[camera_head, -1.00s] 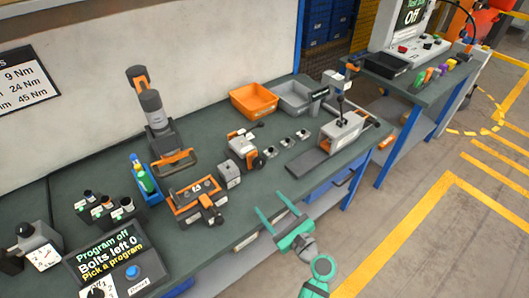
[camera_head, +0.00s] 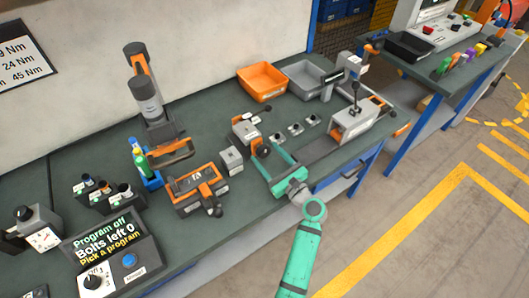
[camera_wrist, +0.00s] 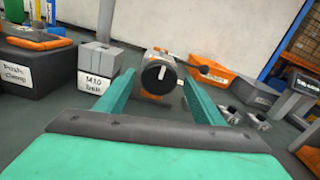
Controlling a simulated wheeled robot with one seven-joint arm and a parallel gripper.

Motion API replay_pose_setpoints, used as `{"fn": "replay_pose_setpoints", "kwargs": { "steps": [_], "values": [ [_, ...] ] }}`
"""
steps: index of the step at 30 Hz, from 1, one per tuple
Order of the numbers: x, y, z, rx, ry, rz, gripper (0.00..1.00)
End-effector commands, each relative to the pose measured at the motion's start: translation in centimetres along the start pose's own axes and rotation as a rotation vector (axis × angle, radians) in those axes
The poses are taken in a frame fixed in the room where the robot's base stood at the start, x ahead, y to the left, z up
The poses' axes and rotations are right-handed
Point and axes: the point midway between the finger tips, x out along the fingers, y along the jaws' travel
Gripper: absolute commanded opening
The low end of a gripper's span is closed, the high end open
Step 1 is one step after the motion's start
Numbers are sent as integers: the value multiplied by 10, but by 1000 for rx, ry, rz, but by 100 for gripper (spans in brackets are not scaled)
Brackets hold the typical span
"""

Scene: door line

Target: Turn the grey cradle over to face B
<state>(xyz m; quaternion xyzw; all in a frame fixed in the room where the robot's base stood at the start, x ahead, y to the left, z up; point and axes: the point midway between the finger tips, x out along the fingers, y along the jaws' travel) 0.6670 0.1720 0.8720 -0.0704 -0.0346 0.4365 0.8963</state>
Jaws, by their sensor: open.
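The grey cradle (camera_head: 245,131), a small grey and orange unit with a round black knob (camera_head: 262,149) on its front, stands near the middle of the bench. In the wrist view, the knob (camera_wrist: 158,77) has a white line that looks nearly upright. The cradle's grey body is mostly hidden behind it. My green gripper (camera_head: 266,154) is open in front of the knob. In the wrist view, its fingers lie left and right of the knob; I cannot tell whether they touch it. I see no face letter on the cradle.
A grey block marked "M10" (camera_head: 231,160) stands close left of the cradle. An orange-topped clamp unit (camera_head: 200,188) lies further left. Small grey pieces (camera_head: 295,129) sit to the right. An orange bin (camera_head: 261,82) and a grey bin (camera_head: 304,78) stand behind.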

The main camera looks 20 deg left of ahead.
Motion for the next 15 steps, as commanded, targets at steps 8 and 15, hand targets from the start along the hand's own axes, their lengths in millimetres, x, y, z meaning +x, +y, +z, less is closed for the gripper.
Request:
{"fn": "replay_pose_setpoints", "kwargs": {
  "steps": [8,15],
  "values": [
    [18,2,0,0,0,3,62],
    [18,1,0,0,0,2,62]
  ]
}}
